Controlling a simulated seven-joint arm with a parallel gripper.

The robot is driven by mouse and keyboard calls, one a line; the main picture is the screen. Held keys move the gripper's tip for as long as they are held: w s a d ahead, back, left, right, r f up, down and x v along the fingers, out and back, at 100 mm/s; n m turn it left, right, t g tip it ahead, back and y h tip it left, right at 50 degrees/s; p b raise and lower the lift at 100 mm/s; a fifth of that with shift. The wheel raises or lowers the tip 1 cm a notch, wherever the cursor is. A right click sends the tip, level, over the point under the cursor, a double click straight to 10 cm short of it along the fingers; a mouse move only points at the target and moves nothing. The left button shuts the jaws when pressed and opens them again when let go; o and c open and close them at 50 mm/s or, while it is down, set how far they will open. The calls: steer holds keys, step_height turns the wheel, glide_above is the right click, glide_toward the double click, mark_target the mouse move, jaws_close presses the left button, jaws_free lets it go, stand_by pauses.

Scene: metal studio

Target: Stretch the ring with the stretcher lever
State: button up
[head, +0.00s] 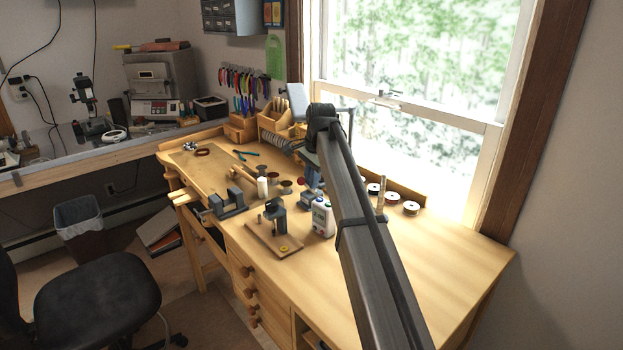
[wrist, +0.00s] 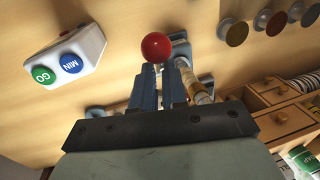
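A red ball knob (wrist: 156,47) shows at the tips of my gripper (wrist: 165,72) in the wrist view. The two blue-grey fingers stand close together. I cannot tell whether they grip anything below the knob. The knob appears to belong to the stretcher lever, whose rod is hidden. Blue-grey stretcher parts (wrist: 180,48) and a light banded, rod-like part (wrist: 196,90) lie behind the fingers. In the head view the stretcher (head: 307,198) stands mid-bench, and my arm covers part of it. I cannot make out the ring with certainty.
A white box with a green GO button and a blue MIN button (wrist: 70,60) stands left in the wrist view. In the head view, a wooden board with a small press (head: 264,238) lies nearby. Spools (head: 392,198) line the window side. The bench's right end is clear.

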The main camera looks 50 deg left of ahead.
steer(key=shift+o, duration=0.8)
steer(key=shift+w+a+f, duration=0.2)
steer(key=shift+w, duration=0.05)
steer(key=shift+o, duration=1.4)
steer(key=shift+s+d+r, duration=0.1)
steer(key=shift+s, duration=0.1)
steer(key=shift+r, duration=0.1)
step_height(320, 180, up, 13)
steer(key=d, duration=0.2)
steer(key=shift+d+r, duration=0.2)
steer(key=shift+d, duration=0.1)
